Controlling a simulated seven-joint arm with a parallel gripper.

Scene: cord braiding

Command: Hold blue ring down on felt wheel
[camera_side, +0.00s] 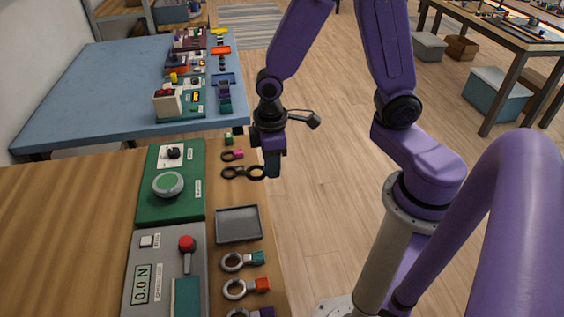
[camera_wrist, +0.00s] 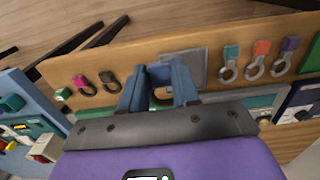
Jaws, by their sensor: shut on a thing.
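My gripper (camera_side: 272,168) is at the right edge of the wooden bench, beside the row of rings. In the wrist view its blue fingers (camera_wrist: 159,88) are shut on the blue handle of the blue ring (camera_wrist: 161,74). The loop is partly hidden between the fingers. In the side view the fingers mostly hide the held ring. The felt wheel, a round pale-green disc (camera_side: 168,184), lies on a green panel (camera_side: 152,212) to the left of my gripper, and the ring is apart from it. I cannot make out the wheel in the wrist view.
A pink-handled ring (camera_side: 233,155) and a dark ring (camera_side: 231,172) lie close by. A grey tray (camera_side: 238,224) sits nearer the camera, then several more rings (camera_side: 234,289). A grey panel with a red knob (camera_side: 187,243) adjoins the green one. A blue table (camera_side: 90,85) stands behind.

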